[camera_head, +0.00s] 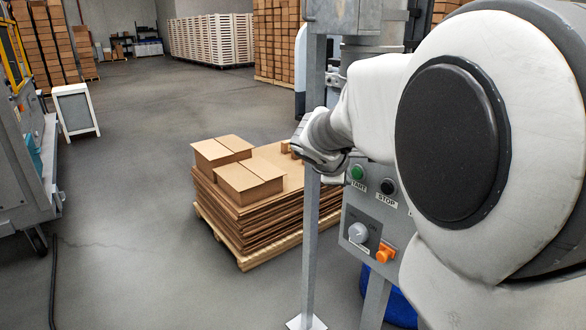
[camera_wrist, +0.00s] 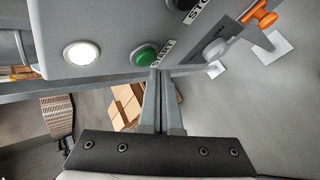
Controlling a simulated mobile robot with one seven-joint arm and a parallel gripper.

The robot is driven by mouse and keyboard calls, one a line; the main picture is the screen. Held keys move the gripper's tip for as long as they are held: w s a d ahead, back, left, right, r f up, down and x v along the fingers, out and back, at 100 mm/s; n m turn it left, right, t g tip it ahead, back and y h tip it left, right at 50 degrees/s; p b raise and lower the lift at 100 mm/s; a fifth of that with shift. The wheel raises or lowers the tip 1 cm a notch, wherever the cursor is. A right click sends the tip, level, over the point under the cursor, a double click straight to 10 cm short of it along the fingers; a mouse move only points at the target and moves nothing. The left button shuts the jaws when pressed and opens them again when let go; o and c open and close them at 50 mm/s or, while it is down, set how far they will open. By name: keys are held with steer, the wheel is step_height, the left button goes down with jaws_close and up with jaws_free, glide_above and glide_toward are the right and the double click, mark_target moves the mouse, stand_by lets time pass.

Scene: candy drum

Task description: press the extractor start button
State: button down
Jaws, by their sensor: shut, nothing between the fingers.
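The green START button (camera_head: 357,172) is on the grey control box (camera_head: 372,215), left of the black STOP button (camera_head: 387,186). In the wrist view the START button (camera_wrist: 146,55) sits beside its START label, with the STOP button (camera_wrist: 181,4) above right. My gripper (camera_wrist: 161,72) is shut and empty, its tips close to the START button and label, slightly to the right and below. I cannot tell whether they touch the panel. In the head view my wrist (camera_head: 322,138) is just left of the box, and my fingertips are not clearly visible.
A white lit lamp (camera_wrist: 81,54) is left of the START button. A grey knob (camera_head: 358,233) and an orange switch (camera_head: 385,253) are lower on the box. A metal post (camera_head: 311,240) stands in front, left of it. Cardboard on a pallet (camera_head: 245,262) lies behind.

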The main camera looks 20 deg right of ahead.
steer(key=shift+d, duration=0.15)
stand_by(0.6)
steer(key=shift+w+d, duration=0.15)
steer(key=shift+d, duration=0.1)
steer(key=shift+w+d, duration=0.15)
steer(key=shift+d, duration=0.3)
stand_by(0.6)
stand_by(0.4)
steer(key=shift+s+a+b, duration=0.3)
steer(key=shift+a, duration=0.5)
steer(key=a, duration=0.1)
steer(key=s+a+b, duration=0.1)
steer(key=a, duration=0.1)
steer(key=a+b, duration=0.1)
steer(key=shift+s+a, duration=0.35)
steer(key=shift+a, duration=0.05)
